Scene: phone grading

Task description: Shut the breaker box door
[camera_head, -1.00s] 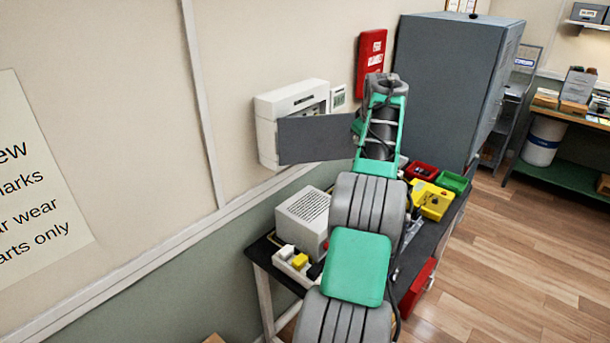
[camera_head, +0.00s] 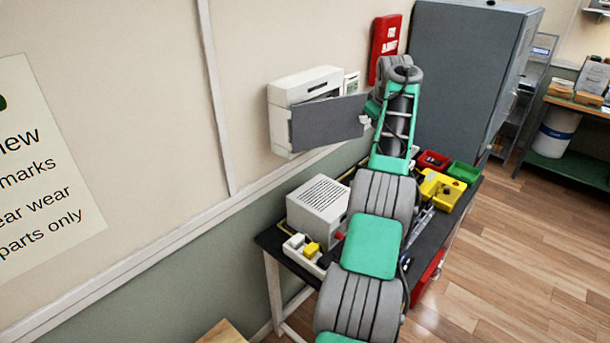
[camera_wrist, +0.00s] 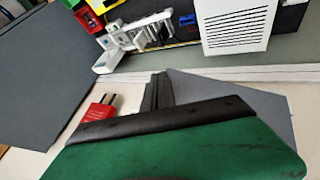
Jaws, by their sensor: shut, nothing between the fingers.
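The breaker box (camera_head: 300,85) is a white box on the wall, left of the red wall box. Its flat grey door (camera_head: 327,123) stands partly open, with a gap along the top showing the box's inside. The door's free edge is at the right, beside the end of my arm. In the wrist view the grey door (camera_wrist: 245,98) lies just right of my gripper (camera_wrist: 157,92). Its dark fingers are together with nothing between them. They look close to the door; whether they touch it is unclear. In the head view my arm's end hides most of the gripper.
Below is a dark bench (camera_head: 272,240) with a white vented unit (camera_head: 318,206), a yellow box (camera_head: 440,190) and small red and green bins.

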